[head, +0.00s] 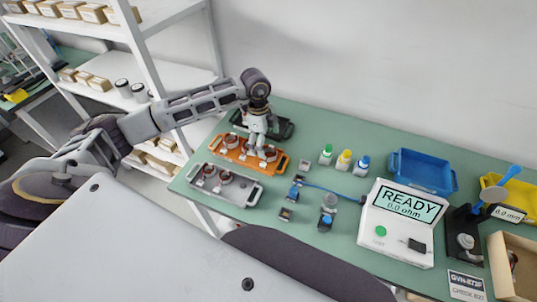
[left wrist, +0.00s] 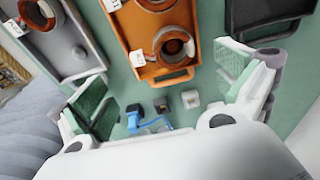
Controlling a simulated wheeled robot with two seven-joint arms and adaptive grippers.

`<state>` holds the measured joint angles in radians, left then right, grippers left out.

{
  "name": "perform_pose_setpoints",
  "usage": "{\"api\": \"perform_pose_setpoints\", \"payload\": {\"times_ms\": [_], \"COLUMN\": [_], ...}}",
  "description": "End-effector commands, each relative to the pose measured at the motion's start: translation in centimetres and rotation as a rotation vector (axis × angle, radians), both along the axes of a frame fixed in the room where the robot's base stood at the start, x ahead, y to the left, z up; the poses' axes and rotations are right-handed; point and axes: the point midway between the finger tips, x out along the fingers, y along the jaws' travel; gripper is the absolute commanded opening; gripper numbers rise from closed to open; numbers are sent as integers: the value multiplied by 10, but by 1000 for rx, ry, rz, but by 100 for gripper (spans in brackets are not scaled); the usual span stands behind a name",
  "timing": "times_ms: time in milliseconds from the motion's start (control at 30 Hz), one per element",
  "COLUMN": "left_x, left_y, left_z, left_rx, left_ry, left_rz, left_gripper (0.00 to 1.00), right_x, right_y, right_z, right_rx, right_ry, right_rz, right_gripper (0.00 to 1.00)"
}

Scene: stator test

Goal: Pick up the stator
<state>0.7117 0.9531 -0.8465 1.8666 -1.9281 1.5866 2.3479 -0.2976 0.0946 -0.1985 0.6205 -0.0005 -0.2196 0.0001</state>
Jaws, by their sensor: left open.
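Stators with copper-coloured windings sit on two trays. On the orange tray (head: 219,152), one stator (head: 231,141) is at the left and another (head: 268,153) at the right. The grey tray (head: 242,201) holds two more, including one (head: 226,177) towards its right. My left gripper (head: 257,148) points down over the orange tray, open, partly covering its middle. In the left wrist view, my left gripper (left wrist: 165,80) has its fingers wide apart with nothing between them. An orange-tray stator (left wrist: 174,48) lies ahead of the gap. White tags stand beside stators. My right gripper is out of view.
A black tray (head: 286,130) lies behind the orange one. Small bottles (head: 344,160), a blue bin (head: 423,171), a tester reading READY (head: 398,220) and blue-cabled connectors (head: 296,187) stand to the right. Shelves (head: 170,75) are at the left.

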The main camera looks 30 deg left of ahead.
Motion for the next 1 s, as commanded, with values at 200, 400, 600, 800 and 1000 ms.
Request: {"api": "perform_pose_setpoints", "payload": {"times_ms": [200, 400, 600, 800, 1000], "left_x": [0, 0, 1, 1, 4], "left_y": [-2, -3, -2, -2, -2], "left_z": [-19, -22, -22, -32, -53], "left_rx": [0, 0, 0, 0, 0], "left_ry": [0, -1, -1, 1, 1], "left_rz": [0, 0, 0, 2, 1], "left_gripper": [100, 100, 100, 100, 100], "right_x": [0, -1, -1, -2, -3], "right_y": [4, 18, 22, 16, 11], "right_z": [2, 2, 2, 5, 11], "right_rx": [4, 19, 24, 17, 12], "right_ry": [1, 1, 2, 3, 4], "right_rz": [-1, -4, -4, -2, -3], "right_gripper": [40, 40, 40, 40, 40]}}
